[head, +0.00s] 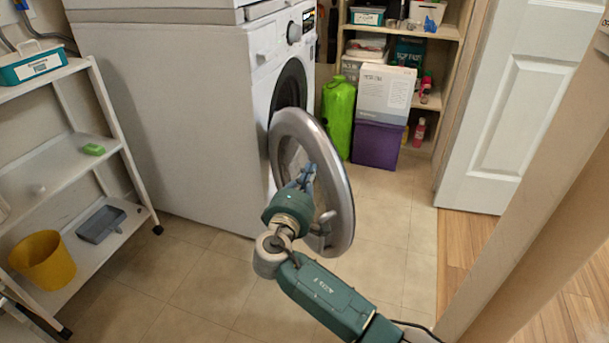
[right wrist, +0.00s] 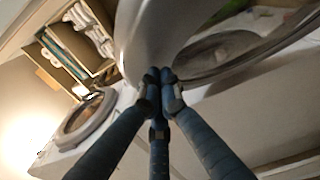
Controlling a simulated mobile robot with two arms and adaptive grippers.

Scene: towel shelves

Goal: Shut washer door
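The white washer (head: 175,110) stands left of centre in the head view, with its dark round opening (head: 290,88) partly showing. Its round door (head: 346,190), a thick grey ring, is swung open and stands out from the front. My right gripper (head: 306,176) is at the door, overlapping the inside of the ring. In the right wrist view, the blue fingers of my right gripper (right wrist: 163,78) come together at their tips, close to the grey door surface (right wrist: 152,38). Nothing shows clearly between the tips; contact with the door cannot be told. My left gripper is not in view.
A white rack (head: 60,165) with a yellow bucket (head: 45,262) stands at the left. A white room door (head: 515,110) is at the right. Tiled floor (head: 210,290) is clear in front.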

